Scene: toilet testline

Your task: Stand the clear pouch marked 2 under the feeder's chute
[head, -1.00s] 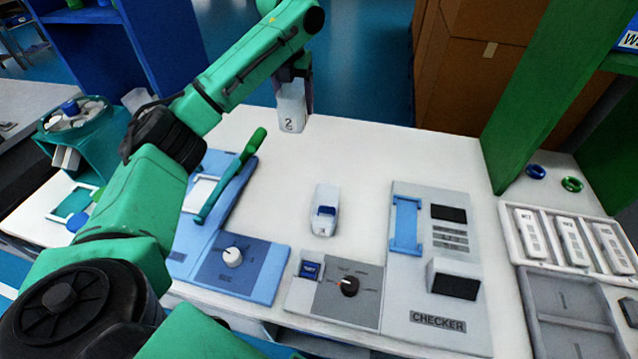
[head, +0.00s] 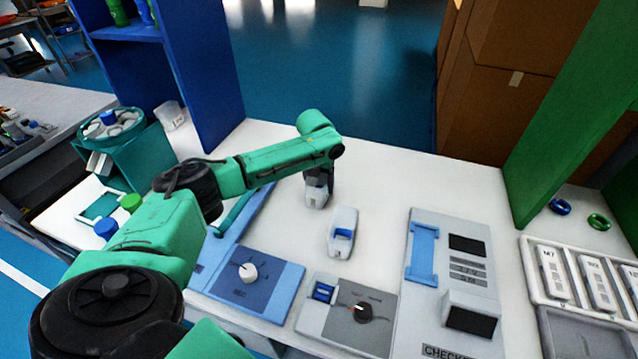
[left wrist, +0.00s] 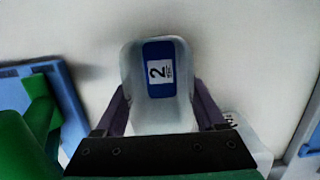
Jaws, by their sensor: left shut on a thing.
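The clear pouch marked 2 (head: 316,197) is in my left gripper (head: 319,183), low over the white table, behind the small white device with a blue part. In the left wrist view the pouch (left wrist: 160,112) shows its blue and white label with a 2, between the two fingers of the gripper (left wrist: 161,108), which is shut on it. Whether its bottom touches the table, I cannot tell. The feeder (head: 140,152) is the teal machine with a round bowl at the left; its pale chute (head: 98,163) juts out at the front. My right gripper is not in view.
A white frame (head: 100,205) lies below the chute, close to green and blue caps. A blue sealer-like unit (head: 245,280) with a dial, a grey dial panel (head: 345,315) and the checker (head: 450,290) line the front. The table's back middle is clear.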

